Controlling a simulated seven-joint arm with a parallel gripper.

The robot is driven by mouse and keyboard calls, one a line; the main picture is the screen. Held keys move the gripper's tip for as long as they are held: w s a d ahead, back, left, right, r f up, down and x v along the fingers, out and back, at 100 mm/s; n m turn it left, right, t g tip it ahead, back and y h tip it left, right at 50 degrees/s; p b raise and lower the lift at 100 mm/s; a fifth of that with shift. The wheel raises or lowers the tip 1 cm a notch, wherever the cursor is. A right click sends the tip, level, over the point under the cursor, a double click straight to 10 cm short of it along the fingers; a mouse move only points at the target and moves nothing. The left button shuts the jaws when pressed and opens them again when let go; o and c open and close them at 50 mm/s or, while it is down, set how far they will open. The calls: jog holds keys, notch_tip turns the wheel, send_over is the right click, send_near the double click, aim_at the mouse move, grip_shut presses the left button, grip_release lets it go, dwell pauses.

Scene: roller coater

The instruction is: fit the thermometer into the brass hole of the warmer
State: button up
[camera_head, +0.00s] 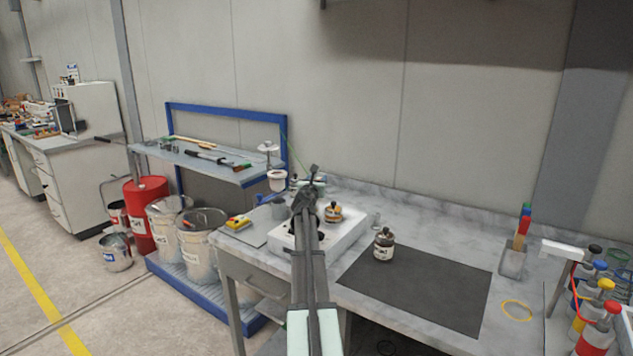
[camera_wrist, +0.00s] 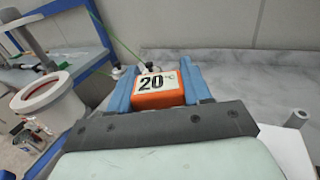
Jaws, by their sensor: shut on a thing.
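My gripper (camera_wrist: 160,90) is shut on the thermometer (camera_wrist: 158,88), an orange block with a display reading 20 °C, held between two blue fingers in the wrist view. The lower part of the thermometer is hidden. In the head view my gripper (camera_head: 308,192) is over the back of the warmer (camera_head: 350,238), a white box on the grey bench. My arm covers the middle of the warmer. A small jar with a brownish band (camera_head: 333,213) is on the warmer, right of my arm. I cannot make out the brass hole in either view.
Another jar (camera_head: 384,245) stands on the dark mat (camera_head: 425,285) right of the warmer. A white cup (camera_head: 277,181) hangs on a stand behind and left; a white ring-shaped rim (camera_wrist: 42,92) shows at left in the wrist view. A brush holder (camera_head: 512,262) stands farther right.

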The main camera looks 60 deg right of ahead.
jog(key=shift+f, duration=2.2)
dwell(1.1)
jog(key=o, duration=1.1)
jog(key=v, duration=1.3)
jog(key=shift+s+a, duration=0.25)
jog(key=shift+a, duration=0.1)
jog(key=shift+w, duration=0.15)
